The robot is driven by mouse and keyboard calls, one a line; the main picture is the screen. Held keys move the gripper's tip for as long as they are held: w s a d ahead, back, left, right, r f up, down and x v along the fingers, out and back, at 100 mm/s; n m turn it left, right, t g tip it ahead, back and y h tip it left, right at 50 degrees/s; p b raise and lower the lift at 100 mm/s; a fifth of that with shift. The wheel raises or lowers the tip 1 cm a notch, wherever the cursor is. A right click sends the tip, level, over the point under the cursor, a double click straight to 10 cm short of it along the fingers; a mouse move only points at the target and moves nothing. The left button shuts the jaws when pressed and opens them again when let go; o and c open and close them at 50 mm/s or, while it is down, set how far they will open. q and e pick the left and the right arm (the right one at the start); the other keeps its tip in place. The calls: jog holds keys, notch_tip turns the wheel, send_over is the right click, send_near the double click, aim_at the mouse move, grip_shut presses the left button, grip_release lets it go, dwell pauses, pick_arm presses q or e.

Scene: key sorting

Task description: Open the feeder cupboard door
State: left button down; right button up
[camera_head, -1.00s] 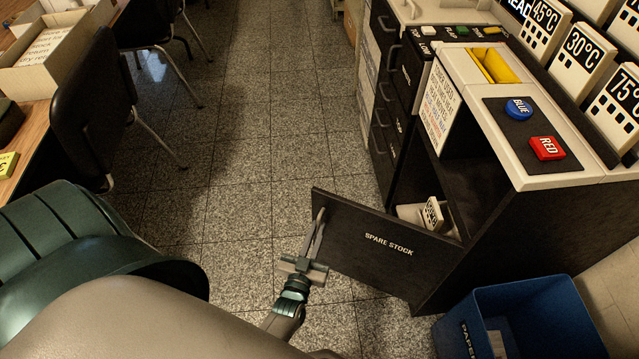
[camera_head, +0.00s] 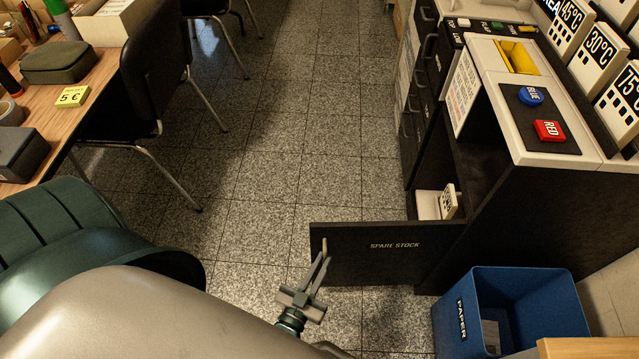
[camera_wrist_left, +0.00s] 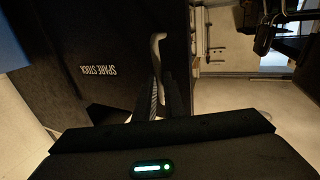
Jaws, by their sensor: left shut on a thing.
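The dark cupboard door (camera_head: 350,262), lettered SPARE STOCK, stands wide open and sticks out to the left from the cupboard (camera_head: 525,205). It also shows in the left wrist view (camera_wrist_left: 85,50), with its lettering turned over. A pale bar handle (camera_wrist_left: 157,42) sits near the door's free edge. My left gripper (camera_head: 320,268) is shut on this handle, and its fingers cover part of it. The open cupboard shows a pale box with a lettered white tag (camera_head: 449,202) inside. My right gripper is not in view.
A blue paper bin (camera_head: 510,310) stands on the floor right of the door, close to the cupboard. Blue (camera_head: 531,95) and red (camera_head: 549,131) buttons sit on the cupboard top. A chair (camera_head: 155,75) and table stand at left. The tiled floor between is clear.

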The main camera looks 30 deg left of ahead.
pick_arm(q)
jog(key=shift+w+d+r, duration=0.1)
jog(key=shift+w+d, duration=0.05)
jog(key=shift+d, duration=0.4)
jog(key=shift+w+d, duration=0.15)
jog(key=shift+d, duration=0.35)
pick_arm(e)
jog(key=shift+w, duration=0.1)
pick_arm(q)
jog(key=c, duration=1.8)
grip_release()
jog(key=shift+w+d, duration=0.1)
jog(key=shift+c, duration=0.2)
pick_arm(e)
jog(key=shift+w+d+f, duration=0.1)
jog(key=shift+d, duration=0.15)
pick_arm(q)
jog(key=shift+s+a, duration=0.2)
jog(key=shift+a, duration=0.15)
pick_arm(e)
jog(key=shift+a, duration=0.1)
